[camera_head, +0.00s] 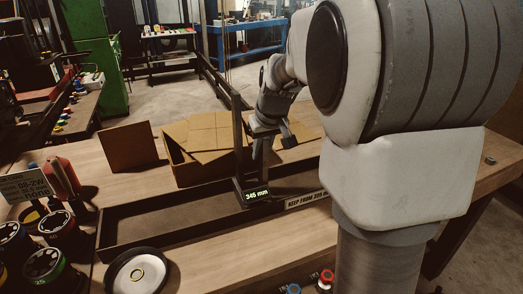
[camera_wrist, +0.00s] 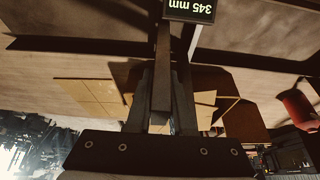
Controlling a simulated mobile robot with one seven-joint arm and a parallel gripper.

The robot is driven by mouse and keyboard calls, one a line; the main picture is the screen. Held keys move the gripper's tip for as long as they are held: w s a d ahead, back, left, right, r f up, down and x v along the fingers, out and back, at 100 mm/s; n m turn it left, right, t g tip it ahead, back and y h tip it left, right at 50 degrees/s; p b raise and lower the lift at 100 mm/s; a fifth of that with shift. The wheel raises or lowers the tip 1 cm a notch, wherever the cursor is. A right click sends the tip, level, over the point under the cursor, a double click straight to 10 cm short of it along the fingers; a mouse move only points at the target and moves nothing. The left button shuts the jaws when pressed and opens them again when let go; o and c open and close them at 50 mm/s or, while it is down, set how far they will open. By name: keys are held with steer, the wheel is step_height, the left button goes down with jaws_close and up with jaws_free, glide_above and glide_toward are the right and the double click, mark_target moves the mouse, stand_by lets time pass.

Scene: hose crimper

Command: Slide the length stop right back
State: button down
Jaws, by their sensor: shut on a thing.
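The length stop carries a small display (camera_head: 253,194) reading 345 mm and sits across the long dark trough (camera_head: 160,222) on the bench. A tall dark post (camera_head: 237,135) rises at the stop. My gripper (camera_head: 262,143) is at the stop, just right of the post. In the wrist view the display (camera_wrist: 189,10) shows upside down at the top. There my gripper (camera_wrist: 162,72) is shut on a dark upright bar (camera_wrist: 160,85) of the stop, one finger on each side. My arm hides the right part of the trough.
An open cardboard box (camera_head: 190,165) and a brown panel (camera_head: 130,146) stand behind the trough. A white dish with a ring (camera_head: 140,273) and several dark round pieces (camera_head: 45,265) are at front left. A partly hidden label (camera_head: 307,199) lies along the trough.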

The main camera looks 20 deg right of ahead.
steer(key=shift+d, duration=0.15)
steer(key=d+p, duration=0.3)
steer(key=d, duration=2.7)
steer(key=shift+d, duration=0.4)
steer(key=c, duration=0.8)
jaws_free()
steer(key=shift+r, duration=0.1)
steer(key=p+v, duration=0.1)
steer(key=v, duration=1.6)
steer(key=shift+s+p, duration=0.2)
steer(key=shift+p, duration=0.1)
